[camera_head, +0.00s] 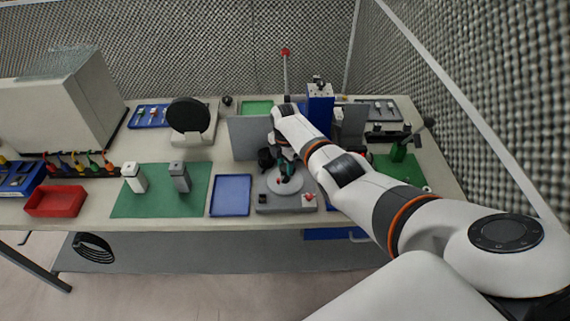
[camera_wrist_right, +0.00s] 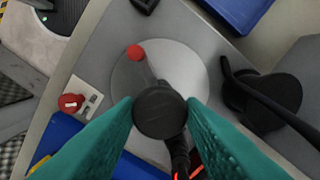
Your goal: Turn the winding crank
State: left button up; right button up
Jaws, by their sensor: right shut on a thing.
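The winding crank is a pale round disc (camera_head: 272,185) on a grey base (camera_head: 275,206) near the table's front edge. In the right wrist view the disc (camera_wrist_right: 190,60) has a red dot (camera_wrist_right: 135,52) near its rim and a dark arm leading to a black round knob (camera_wrist_right: 160,109). My right gripper (camera_head: 287,172) reaches down over the disc. Its teal fingers (camera_wrist_right: 160,118) are shut on the knob from both sides, hiding part of the disc. My left gripper is in neither view.
A red button (camera_head: 309,197) sits on the base's right front. A blue tray (camera_head: 231,195) lies left of the base, then a green mat (camera_head: 150,204) with two small blocks. A grey panel (camera_head: 247,139) stands behind the crank. A blue block (camera_head: 320,108) stands behind my right arm.

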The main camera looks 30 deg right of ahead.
aim_at(285, 166)
jog(key=shift+d+r, duration=0.1)
dwell(0.4)
jog(key=o, duration=1)
notch_tip(285, 166, up, 12)
jog(key=b, duration=0.2)
